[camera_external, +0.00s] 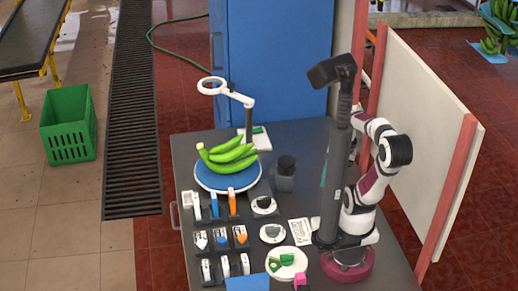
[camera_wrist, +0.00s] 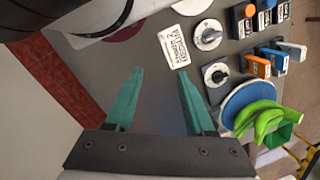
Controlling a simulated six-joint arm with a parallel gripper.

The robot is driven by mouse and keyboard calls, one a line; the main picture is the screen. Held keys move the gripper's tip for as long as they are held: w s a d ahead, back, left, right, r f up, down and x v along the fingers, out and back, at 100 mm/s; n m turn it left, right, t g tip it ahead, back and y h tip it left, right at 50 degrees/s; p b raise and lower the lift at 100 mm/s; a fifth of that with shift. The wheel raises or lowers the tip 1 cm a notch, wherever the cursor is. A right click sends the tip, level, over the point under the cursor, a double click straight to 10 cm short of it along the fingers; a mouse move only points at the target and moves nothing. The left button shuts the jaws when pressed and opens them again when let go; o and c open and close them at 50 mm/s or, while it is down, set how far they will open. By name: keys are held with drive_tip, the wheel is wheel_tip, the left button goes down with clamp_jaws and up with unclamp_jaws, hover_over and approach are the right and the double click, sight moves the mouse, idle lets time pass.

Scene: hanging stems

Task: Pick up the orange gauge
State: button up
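Two orange tools stand among several small tools on the dark table: a tall orange-handled one (camera_external: 232,202) in the back row beside a blue one, and a shorter orange one (camera_external: 240,233) in the row in front. I cannot tell which is the gauge. In the wrist view, orange pieces show at the right, a long one (camera_wrist: 258,67) and one on a black block (camera_wrist: 249,11). My gripper (camera_wrist: 160,74) is open and empty, with teal fingers apart above bare table, left of these tools. In the external view it is mostly hidden behind a dark post.
Green bananas (camera_external: 229,155) lie on a blue round plate (camera_external: 228,181) behind the tools. A ring magnifier (camera_external: 212,86) stands at the back. Dial pieces (camera_external: 264,205) and a white label card (camera_external: 300,231) lie between the tools and my arm. A white panel (camera_external: 425,130) stands at the right.

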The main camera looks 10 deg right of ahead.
drive_tip(key=o, duration=0.7)
drive_tip(key=shift+c, duration=0.2)
drive_tip(key=w+a+r+n, duration=0.2)
drive_tip(key=w+a+n, duration=0.1)
drive_tip(key=w+n, duration=0.2)
drive_tip(key=n+h, duration=0.2)
drive_tip(key=n, duration=1.7)
hover_over(232, 200)
drive_tip(key=w, duration=0.2)
wheel_tip(232, 200, down, 6)
drive_tip(key=f, duration=1.4)
drive_tip(key=shift+w+d+f, duration=0.15)
drive_tip(key=shift+w+f, duration=0.1)
drive_tip(key=shift+w, duration=0.1)
